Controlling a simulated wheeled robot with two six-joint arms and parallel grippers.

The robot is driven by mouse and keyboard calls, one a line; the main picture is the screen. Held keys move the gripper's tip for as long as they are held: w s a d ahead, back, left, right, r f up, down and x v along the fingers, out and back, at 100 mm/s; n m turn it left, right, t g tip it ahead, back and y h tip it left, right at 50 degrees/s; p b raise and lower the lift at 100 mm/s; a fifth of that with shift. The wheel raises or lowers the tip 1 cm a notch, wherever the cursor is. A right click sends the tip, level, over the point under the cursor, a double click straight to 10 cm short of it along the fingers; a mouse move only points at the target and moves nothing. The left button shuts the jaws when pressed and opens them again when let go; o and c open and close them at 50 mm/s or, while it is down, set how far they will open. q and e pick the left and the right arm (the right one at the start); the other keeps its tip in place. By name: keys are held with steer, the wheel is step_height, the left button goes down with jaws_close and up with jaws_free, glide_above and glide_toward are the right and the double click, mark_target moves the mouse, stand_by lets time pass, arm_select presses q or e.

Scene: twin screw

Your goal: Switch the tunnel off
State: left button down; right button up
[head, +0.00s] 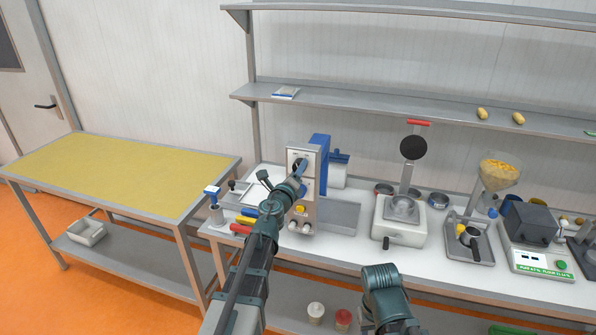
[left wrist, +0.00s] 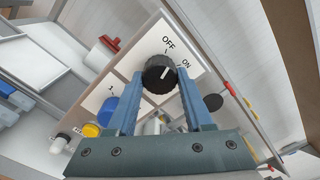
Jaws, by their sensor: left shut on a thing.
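The tunnel machine (head: 303,212) is a pale upright box with blue parts and stands on the white bench in the head view. Its black round knob (left wrist: 160,74) is on the front panel (left wrist: 128,72), near the printed words OFF and ON. A white mark crosses the knob's face; I cannot tell for sure which label it lines up with. My left gripper (head: 300,168) is at the upper front of the machine. In the left wrist view my left gripper (left wrist: 160,80) has its two blue fingers shut on the knob's sides.
A blue button (left wrist: 107,111) and a yellow button (left wrist: 91,130) sit on the panel. A white press-like device (head: 398,222) stands to the right of the machine. A yellow-topped table (head: 120,172) is at left. A shelf (head: 400,112) runs above the bench.

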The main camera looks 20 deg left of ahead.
arm_select(q)
steer(key=shift+n, duration=1)
steer(key=shift+c, duration=1.5)
jaws_free()
